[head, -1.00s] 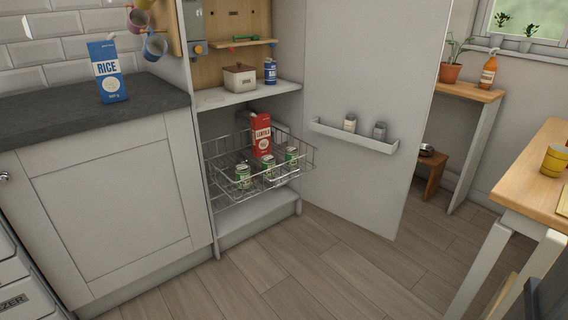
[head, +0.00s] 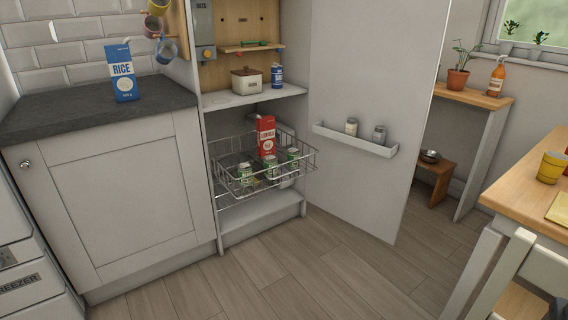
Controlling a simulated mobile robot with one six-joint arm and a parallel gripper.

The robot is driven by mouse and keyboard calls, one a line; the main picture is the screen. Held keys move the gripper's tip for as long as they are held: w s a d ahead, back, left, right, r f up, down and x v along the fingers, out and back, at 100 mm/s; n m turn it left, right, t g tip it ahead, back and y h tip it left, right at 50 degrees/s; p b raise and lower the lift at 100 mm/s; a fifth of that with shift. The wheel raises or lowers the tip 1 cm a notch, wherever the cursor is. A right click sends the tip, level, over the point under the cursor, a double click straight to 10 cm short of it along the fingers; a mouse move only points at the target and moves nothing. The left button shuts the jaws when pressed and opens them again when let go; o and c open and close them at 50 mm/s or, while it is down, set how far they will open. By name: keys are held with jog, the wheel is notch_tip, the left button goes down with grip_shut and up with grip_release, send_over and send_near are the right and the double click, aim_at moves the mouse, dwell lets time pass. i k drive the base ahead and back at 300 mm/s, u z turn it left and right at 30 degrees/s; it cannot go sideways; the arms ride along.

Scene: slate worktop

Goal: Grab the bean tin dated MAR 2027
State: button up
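Several small green-and-white tins stand in the pulled-out wire basket (head: 222,199) of the open cupboard. One tin (head: 245,174) is at the left, one tin (head: 271,167) in the middle and one tin (head: 293,161) at the right. A red lentils carton (head: 266,136) stands behind them in the basket. The dates on the tins are too small to read, so I cannot tell which is MAR 2027. My gripper is not in view.
The cupboard door (head: 365,80) stands open to the right, with a rack (head: 355,141) holding two jars. A blue tin (head: 277,76) and a lidded box (head: 246,81) are on the shelf above. A wooden table (head: 530,195) is at the right. The floor before the basket is clear.

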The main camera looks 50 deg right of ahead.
aim_at(293, 153)
jog(key=z, duration=0.15)
jog(key=i, duration=0.9)
jog(key=u, duration=0.05)
